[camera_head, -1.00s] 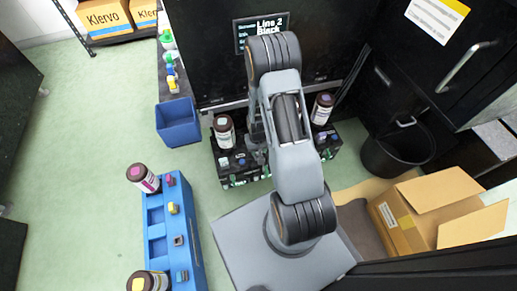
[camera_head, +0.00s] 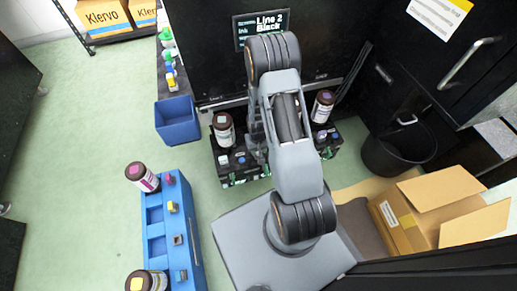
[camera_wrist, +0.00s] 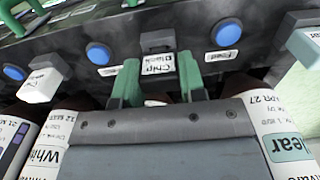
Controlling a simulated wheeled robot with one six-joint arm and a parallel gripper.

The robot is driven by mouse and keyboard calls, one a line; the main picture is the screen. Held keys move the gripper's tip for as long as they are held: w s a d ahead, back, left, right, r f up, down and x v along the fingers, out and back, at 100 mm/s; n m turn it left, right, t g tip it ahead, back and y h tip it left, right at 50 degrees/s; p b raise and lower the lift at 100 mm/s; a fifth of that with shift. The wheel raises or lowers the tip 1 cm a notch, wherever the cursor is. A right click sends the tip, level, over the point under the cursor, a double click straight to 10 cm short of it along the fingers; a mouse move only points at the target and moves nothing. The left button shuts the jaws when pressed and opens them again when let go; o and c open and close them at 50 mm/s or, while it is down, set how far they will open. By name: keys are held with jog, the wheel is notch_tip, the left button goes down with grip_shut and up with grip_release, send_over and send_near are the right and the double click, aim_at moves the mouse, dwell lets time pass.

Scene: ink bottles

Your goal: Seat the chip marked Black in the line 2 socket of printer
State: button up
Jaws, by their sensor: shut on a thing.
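In the wrist view my gripper (camera_wrist: 158,82) has its two green fingers closed on a small dark chip (camera_wrist: 157,41). A white label reading "Chip", with a second word that looks like "Black", shows between the fingertips. The chip is up against the black front of the printer (camera_wrist: 75,32), between two blue buttons. The socket is hidden behind the chip, so I cannot tell how deep it sits. In the head view my arm covers the gripper and chip. The printer screen (camera_head: 262,29) reads "Line 2 Black".
Labelled bottles (camera_wrist: 285,130) stand close on both sides of my gripper. A white block (camera_wrist: 40,86) and a pale block (camera_wrist: 304,44) stick out of the printer front. A blue rack (camera_head: 187,235), blue bin (camera_head: 178,121), black bucket (camera_head: 399,150) and open carton (camera_head: 400,222) stand around.

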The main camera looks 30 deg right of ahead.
jog(key=shift+f, duration=0.15)
jog(key=o, duration=1)
jog(key=shift+r, duration=0.2)
jog(key=shift+r+p, duration=2.7)
jog(key=shift+r, duration=0.7)
